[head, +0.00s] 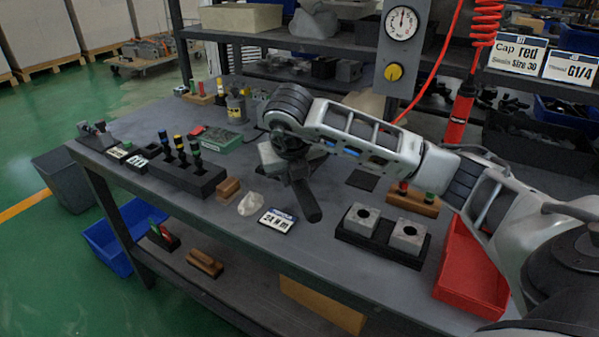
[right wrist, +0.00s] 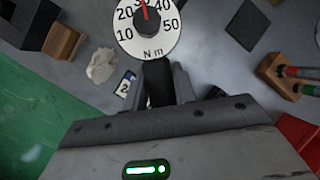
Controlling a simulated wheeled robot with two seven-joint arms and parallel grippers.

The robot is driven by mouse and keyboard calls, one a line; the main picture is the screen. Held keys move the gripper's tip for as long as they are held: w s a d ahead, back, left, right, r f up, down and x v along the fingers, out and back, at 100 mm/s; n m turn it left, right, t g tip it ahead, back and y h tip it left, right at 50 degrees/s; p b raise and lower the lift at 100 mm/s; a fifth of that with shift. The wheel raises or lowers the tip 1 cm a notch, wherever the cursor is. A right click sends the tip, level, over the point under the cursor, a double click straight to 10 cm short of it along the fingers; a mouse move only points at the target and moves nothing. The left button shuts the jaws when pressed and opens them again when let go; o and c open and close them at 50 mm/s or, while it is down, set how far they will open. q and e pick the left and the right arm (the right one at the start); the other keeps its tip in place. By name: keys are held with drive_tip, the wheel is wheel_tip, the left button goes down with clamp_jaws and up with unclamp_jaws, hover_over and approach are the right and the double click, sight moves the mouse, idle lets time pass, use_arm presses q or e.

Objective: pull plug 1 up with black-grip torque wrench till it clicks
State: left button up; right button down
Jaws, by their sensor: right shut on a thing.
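My right gripper (head: 286,160) is above the middle of the bench, with its fingers (right wrist: 168,85) shut on the torque wrench. The black grip (head: 306,200) of the wrench hangs below the gripper, slanting down to the right. Its round white dial (right wrist: 148,25) shows in the right wrist view, with a red needle pointing up near the top of the scale. The working end of the wrench is hidden. Two grey valve blocks (head: 363,218) (head: 407,235) with dark round holes sit in a black tray to the right. I cannot tell which thing is plug 1. My left gripper is out of view.
A "24 N m" card (head: 278,219), a white rag (head: 251,203) and a wooden block (head: 228,190) lie left of the wrench. A black rack (head: 196,182) holds several colour-ringed tools. A wooden plug holder (head: 414,204) and a red tray (head: 466,280) are at the right.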

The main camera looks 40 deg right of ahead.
drive_tip(key=shift+w+a+r+m, duration=0.1)
drive_tip(key=shift+w+a+m, duration=0.2)
drive_tip(key=shift+a+m, duration=0.25)
drive_tip(key=shift+a, duration=0.1)
drive_tip(key=shift+w+a+m+g+h, duration=0.25)
drive_tip(key=shift+w+a+m, duration=0.1)
drive_tip(key=shift+a+m, duration=0.2)
drive_tip(key=shift+w+a+m+g+h, duration=0.15)
drive_tip(key=shift+w+a+m+g, duration=0.15)
drive_tip(key=shift+a+m, duration=0.15)
drive_tip(key=shift+a, duration=0.1)
drive_tip(key=shift+w+a+m+g, duration=0.25)
drive_tip(key=shift+w+a+m, duration=0.6)
drive_tip(key=shift+a, duration=0.1)
drive_tip(key=shift+w+a, duration=0.2)
drive_tip(key=shift+s+d+n, duration=0.7)
drive_tip(key=shift+s+d, duration=0.2)
drive_tip(key=shift+d, duration=0.1)
